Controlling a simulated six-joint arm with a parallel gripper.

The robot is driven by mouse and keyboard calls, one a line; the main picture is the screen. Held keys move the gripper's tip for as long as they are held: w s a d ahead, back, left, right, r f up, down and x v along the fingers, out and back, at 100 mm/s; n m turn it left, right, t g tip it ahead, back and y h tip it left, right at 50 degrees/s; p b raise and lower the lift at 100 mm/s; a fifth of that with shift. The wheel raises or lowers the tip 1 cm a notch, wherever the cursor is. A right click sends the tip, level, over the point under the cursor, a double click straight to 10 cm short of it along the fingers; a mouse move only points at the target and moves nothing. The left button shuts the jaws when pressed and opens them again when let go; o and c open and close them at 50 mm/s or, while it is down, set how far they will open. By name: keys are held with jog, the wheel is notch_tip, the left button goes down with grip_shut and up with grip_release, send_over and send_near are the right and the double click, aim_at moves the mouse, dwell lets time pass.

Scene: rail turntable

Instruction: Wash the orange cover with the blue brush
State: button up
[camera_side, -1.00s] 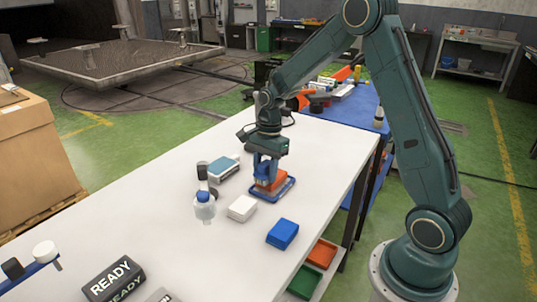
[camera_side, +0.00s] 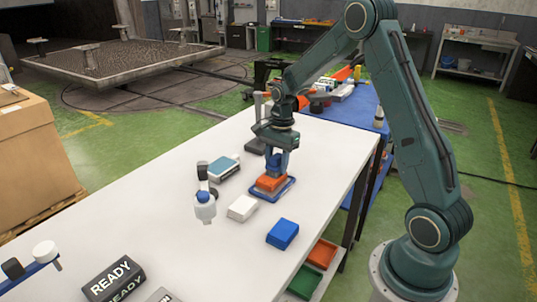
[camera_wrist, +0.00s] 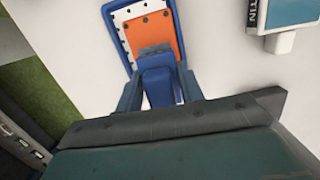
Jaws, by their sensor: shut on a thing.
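The orange cover (camera_side: 270,183) lies flat in a blue tray (camera_side: 288,187) on the white table. The cover (camera_wrist: 153,32) and the tray's blue rim (camera_wrist: 110,20) also show in the wrist view. My gripper (camera_side: 277,160) is shut on the blue brush (camera_wrist: 158,82) and holds it upright at the cover's far edge. The brush's grey-blue lower part (camera_wrist: 155,51) overlaps the near edge of the cover in the wrist view. I cannot tell whether the bristles touch the cover.
A white block (camera_side: 242,208) and a blue box (camera_side: 283,233) stand nearer the camera. A white bottle with a blue cap (camera_side: 204,207) and a blue-topped box (camera_side: 223,168) are to the left. A black READY block (camera_side: 113,278) is at the front. The middle foreground is clear.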

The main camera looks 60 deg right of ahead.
aim_at(263, 183)
jog(key=shift+a, duration=3.15)
jog(key=shift+a+r, duration=0.15)
jog(key=shift+r, duration=0.45)
jog(key=shift+a+r, duration=0.15)
jog(key=shift+r, duration=3.3)
